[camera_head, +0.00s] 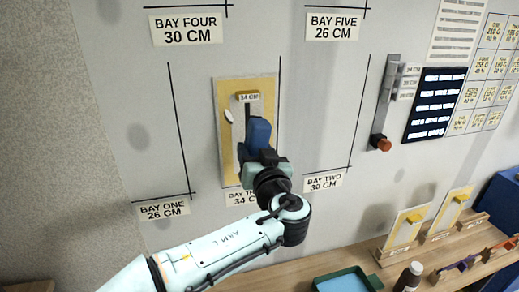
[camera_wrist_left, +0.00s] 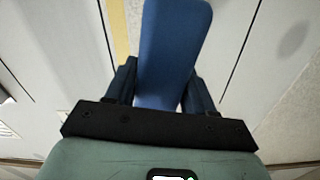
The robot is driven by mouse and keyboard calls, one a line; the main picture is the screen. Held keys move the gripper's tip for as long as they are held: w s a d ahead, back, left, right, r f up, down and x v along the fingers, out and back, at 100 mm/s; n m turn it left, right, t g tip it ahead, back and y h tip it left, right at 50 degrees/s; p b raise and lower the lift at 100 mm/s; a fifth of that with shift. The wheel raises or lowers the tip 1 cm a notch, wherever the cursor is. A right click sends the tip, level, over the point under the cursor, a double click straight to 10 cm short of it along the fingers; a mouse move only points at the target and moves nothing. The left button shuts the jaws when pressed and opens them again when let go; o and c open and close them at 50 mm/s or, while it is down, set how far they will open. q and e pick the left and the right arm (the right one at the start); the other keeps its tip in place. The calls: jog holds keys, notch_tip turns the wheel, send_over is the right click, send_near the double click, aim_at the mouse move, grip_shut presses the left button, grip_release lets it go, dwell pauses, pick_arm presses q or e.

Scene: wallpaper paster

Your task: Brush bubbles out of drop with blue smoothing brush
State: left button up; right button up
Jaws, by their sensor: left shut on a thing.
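The drop (camera_head: 230,150) hangs upright on the wall in the bay labelled 34 CM, a pale strip with yellowish borders. A small white oval spot, perhaps a bubble, (camera_head: 228,116) shows near its left side. My left gripper (camera_head: 261,153) is in front of the drop and is shut on the blue smoothing brush (camera_head: 258,132). The brush covers part of the drop's right side; I cannot tell whether it touches. In the left wrist view the brush (camera_wrist_left: 172,50) stands up between the fingers of the gripper (camera_wrist_left: 160,92). My right gripper is not in view.
Black lines and labels mark other bays, such as bay two (camera_head: 324,182). A grey wall fixture with a red-orange end (camera_head: 382,143) is to the right. Below right, a wooden bench (camera_head: 300,271) holds a teal tray (camera_head: 345,281), a dark bottle (camera_head: 409,277) and small yellow panels (camera_head: 405,229).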

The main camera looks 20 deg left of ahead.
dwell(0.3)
pick_arm(q)
jog(key=shift+w+b, duration=0.15)
jog(key=shift+b, duration=0.45)
jog(key=x, duration=0.6)
jog(key=shift+p, duration=0.3)
jog(key=shift+x, duration=1.4)
dwell(1.3)
jog(key=shift+r, duration=0.1)
dwell(1.3)
jog(key=shift+s+a, duration=1.35)
jog(key=shift+a, duration=0.25)
